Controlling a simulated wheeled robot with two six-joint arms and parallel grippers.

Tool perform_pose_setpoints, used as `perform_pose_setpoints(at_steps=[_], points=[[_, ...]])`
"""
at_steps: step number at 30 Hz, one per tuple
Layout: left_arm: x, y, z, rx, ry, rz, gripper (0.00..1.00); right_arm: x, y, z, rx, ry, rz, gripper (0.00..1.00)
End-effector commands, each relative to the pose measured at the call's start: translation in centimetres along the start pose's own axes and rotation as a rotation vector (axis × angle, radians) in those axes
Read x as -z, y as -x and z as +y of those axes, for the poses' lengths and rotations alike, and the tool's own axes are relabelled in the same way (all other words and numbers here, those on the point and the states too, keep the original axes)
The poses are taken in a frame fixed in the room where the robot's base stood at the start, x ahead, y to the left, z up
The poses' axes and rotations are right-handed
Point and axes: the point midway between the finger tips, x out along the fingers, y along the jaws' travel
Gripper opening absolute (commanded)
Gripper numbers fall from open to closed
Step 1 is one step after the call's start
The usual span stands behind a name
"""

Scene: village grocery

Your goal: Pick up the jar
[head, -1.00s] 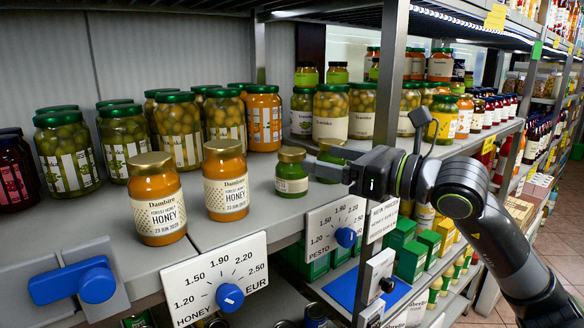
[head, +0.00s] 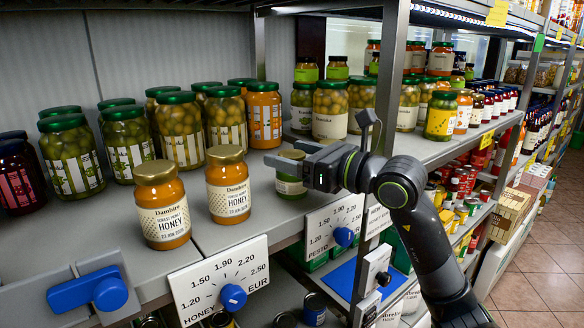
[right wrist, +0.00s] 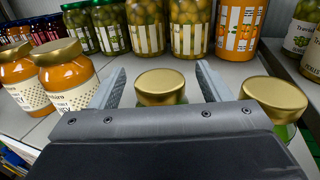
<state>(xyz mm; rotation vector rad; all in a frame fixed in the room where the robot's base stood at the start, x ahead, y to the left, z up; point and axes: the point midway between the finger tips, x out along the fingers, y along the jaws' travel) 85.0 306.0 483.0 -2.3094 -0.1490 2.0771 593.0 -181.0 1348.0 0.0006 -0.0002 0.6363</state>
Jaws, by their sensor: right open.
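A small green jar (head: 290,186) with a gold lid stands upright on the grey shelf, right of the honey jars. My right gripper (head: 283,153) is open at lid height, its fingers on either side of this jar's lid; the near finger hides part of it. In the right wrist view the gold lid (right wrist: 160,86) shows between the two open fingers (right wrist: 162,88). I cannot tell whether either finger touches it. A second gold-lidded jar (right wrist: 275,98) stands just right of the right finger; in the head view my gripper hides it.
Two honey jars (head: 162,205) (head: 228,184) stand left of the gripper. Large olive jars (head: 180,132) and an orange jar (head: 264,116) line the back. A shelf post (head: 392,85) rises beside my arm. Price dials (head: 220,285) (head: 334,232) line the front edge.

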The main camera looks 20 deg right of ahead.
Motion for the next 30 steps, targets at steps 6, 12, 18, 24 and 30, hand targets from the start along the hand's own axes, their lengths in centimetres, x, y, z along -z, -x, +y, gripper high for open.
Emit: perform_pose_setpoints(at_steps=[6, 12, 18, 24, 30], points=[[0.1, 1.1, -0.1, 0.000, 0.000, 0.000, 0.54, -0.1, -2.0, 0.0, -0.001, -0.002, 0.000, 0.71], [0.1, 1.1, -0.1, 0.000, 0.000, 0.000, 0.54, 0.0, -2.4, 0.0, 0.001, 0.000, 0.001, 0.71], [0.1, 1.1, -0.1, 0.000, 0.000, 0.000, 0.54, 0.0, -2.4, 0.0, 0.001, 0.001, 0.001, 0.62], [0.1, 1.1, -0.1, 0.000, 0.000, 0.000, 0.54, 0.0, -2.4, 0.0, 0.000, 0.000, 0.001, 0.35], [0.1, 1.1, -0.1, 0.000, 0.000, 0.000, 0.54, -0.1, -2.3, 0.0, 0.000, 0.001, -0.002, 0.09]])
